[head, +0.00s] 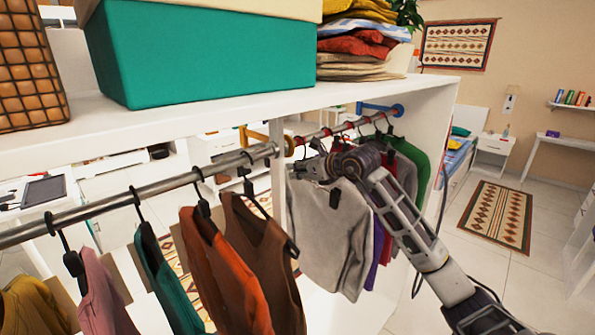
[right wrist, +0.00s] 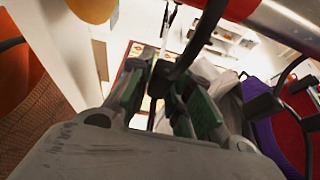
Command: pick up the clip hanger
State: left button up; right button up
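The clip hanger is black. In the head view one dark clip (head: 335,198) shows just below my right gripper (head: 318,168), in front of a grey sweater. Most of its bar is hidden by the gripper. In the right wrist view its dark stem (right wrist: 200,36) runs down from the rail to between the green-padded fingertips of my right gripper (right wrist: 158,72). The fingertips are close together with the dark part filling the gap, so the gripper looks shut on it. My left gripper is not in view.
The metal rail (head: 165,185) carries several garments on black hangers, with a brown top (head: 262,245) left of the gripper. The grey sweater (head: 330,235) hangs close behind it. A shelf (head: 200,120) with a teal box (head: 205,55) spans above. Open floor lies right.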

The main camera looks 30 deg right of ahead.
grip_shut()
jog(key=shift+r, duration=0.25)
